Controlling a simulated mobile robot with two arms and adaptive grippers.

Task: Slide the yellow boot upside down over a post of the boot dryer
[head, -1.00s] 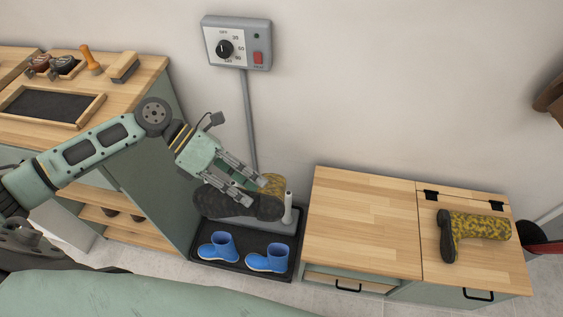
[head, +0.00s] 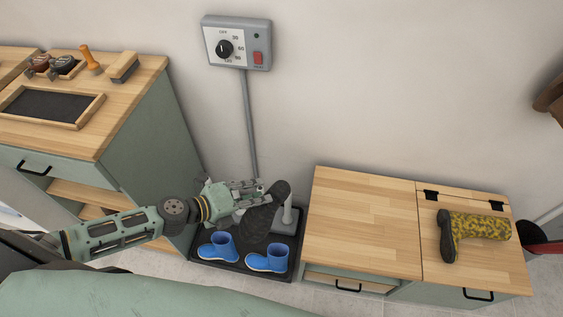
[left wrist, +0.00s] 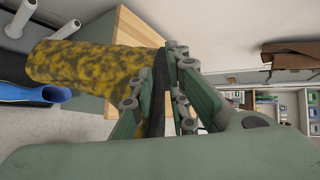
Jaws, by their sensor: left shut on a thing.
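My left gripper (head: 262,190) is shut on a yellow-and-dark patterned boot, whose dark sole (head: 262,217) faces up in the head view. The left wrist view shows its yellow shaft (left wrist: 88,66) pointing left, away from my fingers (left wrist: 160,100). The boot dryer (head: 285,228) is a grey base with white posts, in the black tray. One post (head: 288,208) stands just right of the held boot; two posts (left wrist: 68,22) show beside the shaft in the wrist view. The boot hides part of the dryer. A second yellow boot (head: 475,225) lies on the right bench. My right gripper is out of view.
A wooden-topped bench (head: 365,220) is close on the right, a green cabinet (head: 150,140) on the left. A dial box (head: 237,43) hangs on the wall above.

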